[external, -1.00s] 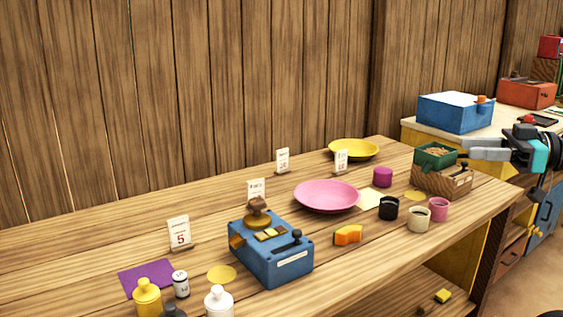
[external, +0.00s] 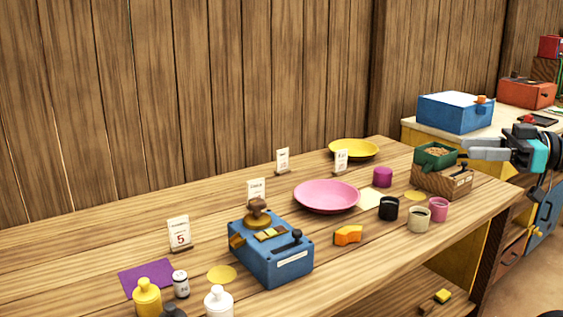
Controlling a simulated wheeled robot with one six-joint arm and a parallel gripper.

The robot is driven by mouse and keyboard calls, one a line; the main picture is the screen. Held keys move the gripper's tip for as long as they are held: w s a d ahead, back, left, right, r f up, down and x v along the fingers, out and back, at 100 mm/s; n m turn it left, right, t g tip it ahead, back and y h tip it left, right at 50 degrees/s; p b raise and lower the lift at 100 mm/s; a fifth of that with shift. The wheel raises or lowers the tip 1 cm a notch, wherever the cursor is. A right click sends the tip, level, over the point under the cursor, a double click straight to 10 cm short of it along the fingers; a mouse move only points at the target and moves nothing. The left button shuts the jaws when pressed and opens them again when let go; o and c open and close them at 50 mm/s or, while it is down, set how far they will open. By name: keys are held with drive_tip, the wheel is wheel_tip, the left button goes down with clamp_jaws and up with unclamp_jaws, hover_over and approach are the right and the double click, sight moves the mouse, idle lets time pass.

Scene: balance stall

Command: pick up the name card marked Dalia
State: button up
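Several white cards stand in small wooden holders on the wooden counter. Two more cards stand farther back, one card (external: 282,159) left of the pink plate and one card (external: 341,160) by the yellow plate. The writing is too small to read, so I cannot tell which is marked Dalia. My gripper (external: 464,149) is at the right, beyond the wooden box, far from the cards. Its grey fingers are apart with nothing between them.
The blue balance (external: 271,250) stands mid-counter. A pink plate (external: 327,196), cups including a black cup (external: 389,208), and a wooden box (external: 441,183) with a green tray (external: 435,156) fill the right side. Bottles, including a yellow bottle (external: 147,299), stand front left. The counter's back left is clear.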

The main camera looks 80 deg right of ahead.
drive_tip(key=w+d+f+n+g+y, duration=0.1)
drive_tip(key=w+d+g, duration=0.3)
drive_tip(key=w+d, duration=1.05)
drive_tip(key=w+d+n+g, duration=0.2)
drive_tip(key=w+d+g, duration=0.2)
drive_tip(key=w+d, duration=1)
drive_tip(key=w+d+f+n+y, duration=0.1)
drive_tip(key=w+d+f, duration=0.15)
drive_tip(key=d, duration=0.35)
drive_tip(key=w+d+f+n+g+y, duration=0.1)
drive_tip(key=w+d+f+y, duration=0.1)
drive_tip(key=w+d, duration=0.25)
drive_tip(key=w+d+f+n+y, duration=0.1)
drive_tip(key=w+d+f, duration=0.2)
drive_tip(key=d, duration=0.4)
drive_tip(key=n+y, duration=0.3)
drive_tip(key=y, duration=0.1)
approach(285, 149)
drive_tip(key=x, duration=0.6)
drive_tip(key=shift+x, duration=3.35)
drive_tip(key=shift+w+d, duration=0.1)
drive_tip(key=shift+w, duration=0.05)
clamp_jaws()
